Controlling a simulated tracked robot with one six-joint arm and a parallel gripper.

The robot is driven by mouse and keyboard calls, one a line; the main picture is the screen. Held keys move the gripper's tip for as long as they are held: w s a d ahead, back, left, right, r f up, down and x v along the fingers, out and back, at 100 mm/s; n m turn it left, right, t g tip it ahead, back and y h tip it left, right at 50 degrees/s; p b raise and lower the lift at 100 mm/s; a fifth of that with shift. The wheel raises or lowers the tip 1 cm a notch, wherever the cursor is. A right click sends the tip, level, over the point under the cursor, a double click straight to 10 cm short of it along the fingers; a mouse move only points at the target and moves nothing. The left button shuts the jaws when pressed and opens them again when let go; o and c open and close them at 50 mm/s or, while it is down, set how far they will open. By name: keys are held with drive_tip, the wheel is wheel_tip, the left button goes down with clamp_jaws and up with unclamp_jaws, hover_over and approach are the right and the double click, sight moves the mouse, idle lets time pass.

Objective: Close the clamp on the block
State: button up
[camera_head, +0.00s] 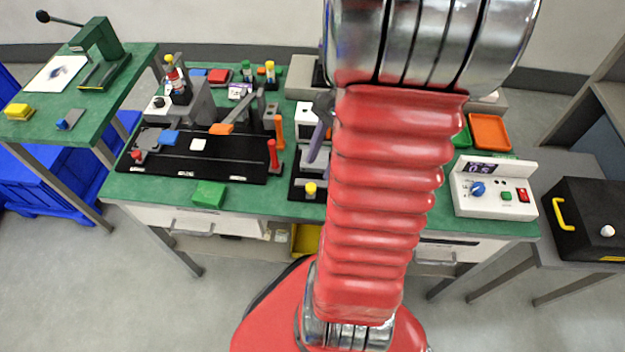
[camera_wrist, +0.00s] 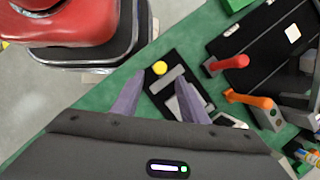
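My gripper (camera_wrist: 160,100) is open, its two purple fingers apart with nothing held between them. In the head view a purple finger (camera_head: 317,142) shows left of my red arm. The gripper hangs over a small black fixture (camera_wrist: 150,88) with a yellow knob (camera_wrist: 160,68) and grey bars, partly hidden by a finger. The knob also shows in the head view (camera_head: 310,188). Beside this fixture stand a red lever (camera_wrist: 232,62) and an orange lever (camera_wrist: 250,99). Which part is the task's clamp or block I cannot tell; contact with the fixture is not visible.
A long black board (camera_head: 190,165) carries a blue piece (camera_head: 169,138), a white square and an orange-tipped bar (camera_head: 221,129). A green block (camera_head: 209,194) lies at the bench's front edge. A white control box (camera_head: 492,195) stands right of my arm, with an orange tray (camera_head: 490,131) behind.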

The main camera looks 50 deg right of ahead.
sight(312, 186)
drive_tip(key=x, duration=0.6)
drive_tip(key=shift+a+f, duration=0.15)
drive_tip(key=shift+f, duration=0.05)
drive_tip(key=shift+c, duration=0.2)
clamp_jaws()
